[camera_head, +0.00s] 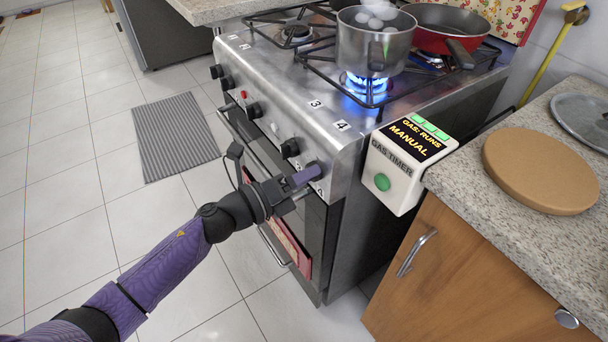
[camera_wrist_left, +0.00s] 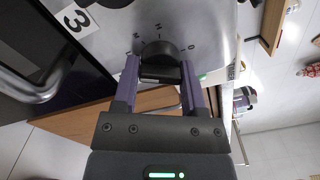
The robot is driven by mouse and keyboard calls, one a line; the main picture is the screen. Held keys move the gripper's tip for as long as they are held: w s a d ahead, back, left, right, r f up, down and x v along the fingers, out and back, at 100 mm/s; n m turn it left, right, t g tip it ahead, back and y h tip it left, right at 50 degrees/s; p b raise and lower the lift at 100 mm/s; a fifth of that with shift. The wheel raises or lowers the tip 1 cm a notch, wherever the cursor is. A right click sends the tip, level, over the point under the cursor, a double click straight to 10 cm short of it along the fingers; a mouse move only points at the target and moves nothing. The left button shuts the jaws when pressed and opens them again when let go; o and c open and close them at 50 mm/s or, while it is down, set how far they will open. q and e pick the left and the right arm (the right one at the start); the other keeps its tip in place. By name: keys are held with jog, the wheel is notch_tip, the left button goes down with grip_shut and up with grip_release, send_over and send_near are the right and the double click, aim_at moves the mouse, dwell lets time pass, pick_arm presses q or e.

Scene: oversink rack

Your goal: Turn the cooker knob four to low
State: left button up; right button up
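The stove's front panel has a row of knobs, with number labels 3 and 4 on the top edge. Knob four, the black knob at the right end by my gripper, shows in the left wrist view (camera_wrist_left: 160,54), with small markings on the steel around it. My left gripper (camera_head: 306,176) is at this knob. In the wrist view its two purple fingers (camera_wrist_left: 160,78) stand on either side of the knob, spread wide. Whether they touch it I cannot tell. In the head view the fingers mostly hide the knob. My right gripper is not in view.
A pot (camera_head: 372,48) with round pale items stands over a lit blue flame (camera_head: 366,86). A red pan (camera_head: 450,24) is behind it. A gas timer box (camera_head: 400,178) reading "GAS: RUNS MANUAL" is right of the knob. The oven handle (camera_head: 268,245) is below; floor lies left.

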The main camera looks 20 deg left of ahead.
pick_arm(q)
jog(key=o, duration=0.4)
jog(key=p+v, duration=0.1)
jog(key=v, duration=0.9)
jog(key=shift+p, duration=0.35)
